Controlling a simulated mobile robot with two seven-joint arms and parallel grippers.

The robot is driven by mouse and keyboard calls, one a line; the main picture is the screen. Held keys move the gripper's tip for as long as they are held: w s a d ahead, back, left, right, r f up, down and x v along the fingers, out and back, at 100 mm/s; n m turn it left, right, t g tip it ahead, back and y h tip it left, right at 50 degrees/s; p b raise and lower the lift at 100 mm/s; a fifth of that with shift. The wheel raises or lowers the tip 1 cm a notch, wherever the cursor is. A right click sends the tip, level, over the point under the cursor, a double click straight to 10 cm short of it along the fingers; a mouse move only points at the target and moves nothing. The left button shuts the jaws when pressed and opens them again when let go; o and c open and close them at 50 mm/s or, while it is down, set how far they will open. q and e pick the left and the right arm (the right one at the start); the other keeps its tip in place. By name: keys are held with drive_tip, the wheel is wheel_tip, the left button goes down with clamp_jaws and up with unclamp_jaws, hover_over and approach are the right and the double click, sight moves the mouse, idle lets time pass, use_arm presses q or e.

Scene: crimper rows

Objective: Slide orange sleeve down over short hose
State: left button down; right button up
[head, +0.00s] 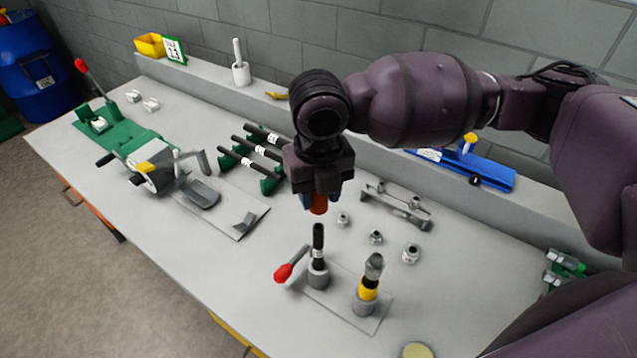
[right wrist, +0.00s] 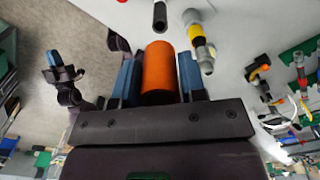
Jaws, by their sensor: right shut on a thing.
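My right gripper (head: 320,200) is shut on the orange sleeve (head: 319,205), which hangs upright between its blue fingertips. The sleeve fills the gap between the fingers in the right wrist view (right wrist: 158,72). The short black hose (head: 318,238) stands upright in a grey holder (head: 318,275) on a plate, below the sleeve and apart from it. Its open top end shows in the right wrist view (right wrist: 160,15), beyond the sleeve's far end. My left gripper is not in the head view; a dark gripper-like shape at the left of the wrist view is unclear.
A red-knobbed lever (head: 284,272) is left of the hose. A yellow-banded hose with a metal fitting (head: 371,280) stands to its right. Metal fittings (head: 376,237) lie behind. Black hoses (head: 255,155) rest on a green rack, and a crimper (head: 160,170) stands at left.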

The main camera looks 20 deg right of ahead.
sight(319, 228)
drive_tip(key=shift+f, duration=0.85)
drive_tip(key=shift+f+b, duration=0.4)
drive_tip(key=shift+f, duration=0.2)
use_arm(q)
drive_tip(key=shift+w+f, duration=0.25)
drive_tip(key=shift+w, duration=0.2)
use_arm(e)
drive_tip(key=shift+f, duration=0.6)
use_arm(q)
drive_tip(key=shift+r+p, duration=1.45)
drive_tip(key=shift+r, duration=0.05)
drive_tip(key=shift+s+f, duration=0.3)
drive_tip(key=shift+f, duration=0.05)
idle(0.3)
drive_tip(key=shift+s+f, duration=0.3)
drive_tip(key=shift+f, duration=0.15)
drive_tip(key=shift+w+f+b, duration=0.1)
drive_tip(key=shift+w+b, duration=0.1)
drive_tip(key=shift+b, duration=0.35)
use_arm(e)
drive_tip(key=shift+f, duration=1.4)
use_arm(q)
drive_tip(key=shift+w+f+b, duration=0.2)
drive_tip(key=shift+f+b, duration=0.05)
drive_tip(key=shift+b, duration=0.3)
use_arm(e)
drive_tip(key=shift+f, duration=1.6)
